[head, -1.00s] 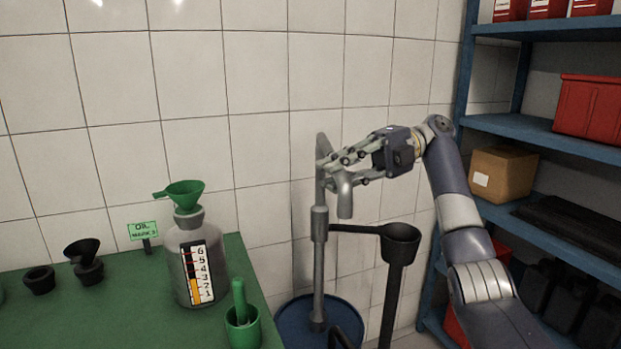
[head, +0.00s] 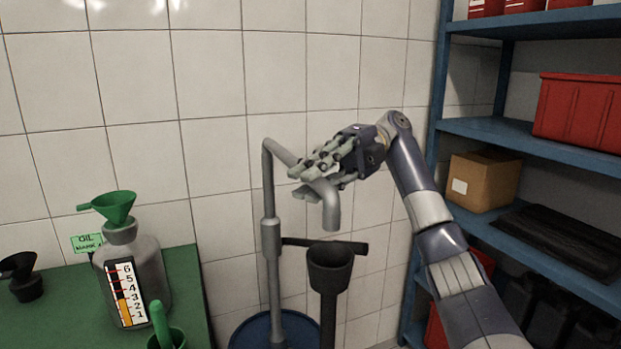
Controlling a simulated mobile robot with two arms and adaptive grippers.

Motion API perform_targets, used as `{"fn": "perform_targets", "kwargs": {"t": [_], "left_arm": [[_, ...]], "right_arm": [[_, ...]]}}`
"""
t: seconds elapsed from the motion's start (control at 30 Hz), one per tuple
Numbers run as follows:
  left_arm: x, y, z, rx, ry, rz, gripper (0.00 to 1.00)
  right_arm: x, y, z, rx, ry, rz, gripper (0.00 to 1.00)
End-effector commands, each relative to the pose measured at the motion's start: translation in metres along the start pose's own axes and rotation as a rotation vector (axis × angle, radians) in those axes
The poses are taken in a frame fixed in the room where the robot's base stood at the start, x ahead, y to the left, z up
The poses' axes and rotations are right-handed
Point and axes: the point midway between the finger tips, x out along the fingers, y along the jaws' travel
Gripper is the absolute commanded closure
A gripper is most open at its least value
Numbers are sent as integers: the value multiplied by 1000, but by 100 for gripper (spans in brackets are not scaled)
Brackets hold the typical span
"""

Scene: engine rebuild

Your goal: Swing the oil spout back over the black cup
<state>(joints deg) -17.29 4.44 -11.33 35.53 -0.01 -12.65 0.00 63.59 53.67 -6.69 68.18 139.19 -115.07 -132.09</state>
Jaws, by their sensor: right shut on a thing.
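The oil spout (head: 331,208) is a grey pipe bent from the top of an upright stand, with its end pointing down. The black cup (head: 331,257) is a funnel-shaped cup on a dark post. In the head view the spout's end appears straight above the cup's mouth, with a small gap; depth is hard to judge. My right gripper (head: 308,176) is shut on the spout's bent arm, coming from the right, and its fingers hide part of the pipe. My left gripper is not in view.
A blue drum (head: 250,333) stands under the spout's stand. Blue shelves (head: 475,128) with red bins rise at the right.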

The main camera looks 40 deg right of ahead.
Motion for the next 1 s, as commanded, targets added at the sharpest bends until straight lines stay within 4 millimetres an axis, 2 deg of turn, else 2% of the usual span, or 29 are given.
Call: {"fn": "perform_targets", "kwargs": {"t": [0.27,0.3,0.37,0.77,1.0], "left_arm": [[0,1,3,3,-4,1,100],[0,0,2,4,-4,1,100],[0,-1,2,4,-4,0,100],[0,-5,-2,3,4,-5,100],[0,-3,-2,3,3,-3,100]], "right_arm": [[-2,2,-2,-5,-1,3,100],[-2,2,-2,-5,-1,3,75],[-2,2,-2,-5,-1,3,61],[-1,3,-1,-3,0,1,60],[-7,27,-4,-7,-3,1,60]]}}
